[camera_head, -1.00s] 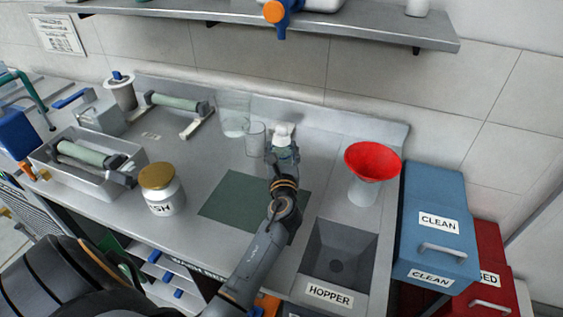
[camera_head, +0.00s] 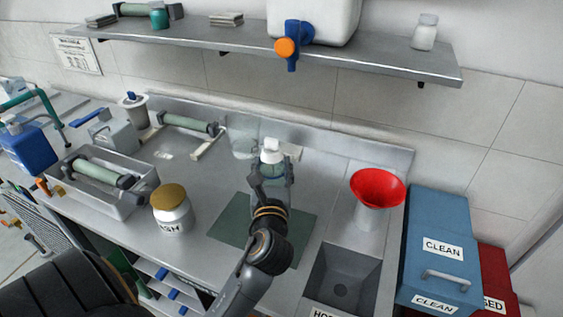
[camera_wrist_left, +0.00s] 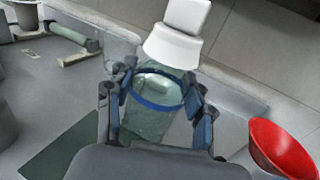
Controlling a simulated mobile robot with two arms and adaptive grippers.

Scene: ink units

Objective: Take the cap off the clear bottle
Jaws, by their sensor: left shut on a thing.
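The clear bottle (camera_head: 275,165) has a white cap (camera_head: 270,145) on its neck. My left gripper (camera_head: 270,178) is shut on the bottle's body, below the cap. In the left wrist view the clear bottle (camera_wrist_left: 150,105) is between the fingers, with a blue ring around it and the white cap (camera_wrist_left: 175,45) on top. The gripper's fingers (camera_wrist_left: 157,112) are apart from the cap. I cannot tell whether the bottle's base touches the bench. My right gripper is not in view.
A dark green mat (camera_head: 232,226) lies below my left wrist. A jar with a gold lid (camera_head: 171,208) stands to the left. A shelf (camera_head: 200,42) runs above the bench.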

